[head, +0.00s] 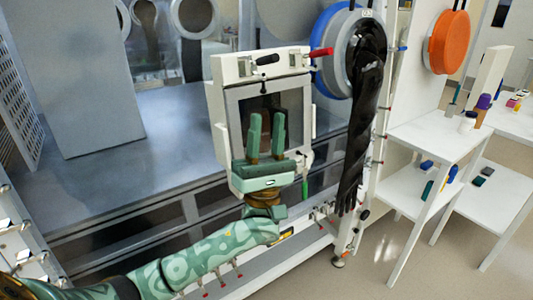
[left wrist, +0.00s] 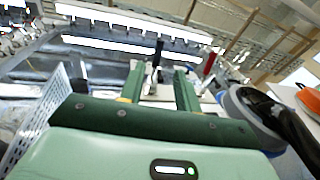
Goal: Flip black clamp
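The black clamp (head: 267,59) is on the top edge of a white framed door or panel (head: 222,105), its handle lying roughly sideways. In the left wrist view the black clamp (left wrist: 158,52) stands up between and beyond my fingertips. My left gripper (head: 267,124) is in front of the panel, below the black clamp in the picture. Its two green fingers are spread with nothing between them, also in the left wrist view (left wrist: 158,80). I see no contact with the clamp. My right gripper is not in view.
A red clamp (head: 321,52) sits at the panel's upper right, and a green handle (head: 305,190) at its lower right. A black glove (head: 364,120) hangs from a blue-ringed port (head: 329,70) close on the right. White shelves (head: 435,140) with small items stand further right.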

